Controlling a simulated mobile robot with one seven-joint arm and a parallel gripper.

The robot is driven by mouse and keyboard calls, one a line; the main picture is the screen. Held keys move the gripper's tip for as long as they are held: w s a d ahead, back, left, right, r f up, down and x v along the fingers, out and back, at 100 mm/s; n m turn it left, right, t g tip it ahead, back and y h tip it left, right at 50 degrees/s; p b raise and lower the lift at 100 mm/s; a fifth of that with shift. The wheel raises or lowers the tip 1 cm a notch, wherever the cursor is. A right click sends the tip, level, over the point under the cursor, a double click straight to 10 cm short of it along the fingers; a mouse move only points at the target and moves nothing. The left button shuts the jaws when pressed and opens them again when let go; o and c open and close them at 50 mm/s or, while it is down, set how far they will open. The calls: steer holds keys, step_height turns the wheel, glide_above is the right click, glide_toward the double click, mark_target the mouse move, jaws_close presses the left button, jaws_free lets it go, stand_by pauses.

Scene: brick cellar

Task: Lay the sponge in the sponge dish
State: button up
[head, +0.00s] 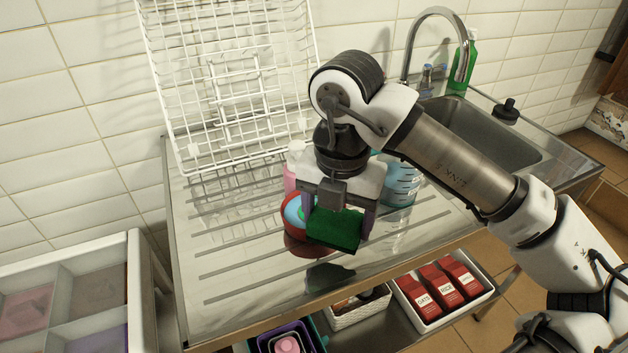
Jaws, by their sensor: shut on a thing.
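A green sponge (335,229) is between the fingers of my gripper (338,218), which is shut on it. The gripper points down and holds the sponge above the ribbed metal draining board (235,262). A dark green reflection shows on the metal below the sponge. I cannot make out a sponge dish for certain. A round red and blue item (292,212) stands just left of the sponge, partly hidden by the gripper.
A white wire rack (225,85) leans at the back left. A pink bottle (290,180) and a clear blue container (402,182) stand behind the gripper. The sink (480,135) and tap (412,40) are right. Red packets (438,283) sit below. The board's left side is clear.

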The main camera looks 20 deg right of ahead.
steer(key=w, duration=0.5)
steer(key=shift+p, duration=0.4)
steer(key=w, duration=0.2)
steer(key=w+p, duration=0.1)
steer(key=w, duration=0.1)
steer(key=shift+a+r, duration=0.1)
steer(key=shift+a, duration=0.1)
steer(key=shift+s+f+p, duration=0.15)
steer(key=shift+f+p, duration=0.15)
steer(key=shift+f, duration=0.6)
steer(key=shift+f+b, duration=0.25)
steer(key=shift+b, duration=0.1)
steer(key=o, duration=0.9)
steer(key=shift+r, duration=0.1)
steer(key=shift+o, duration=0.2)
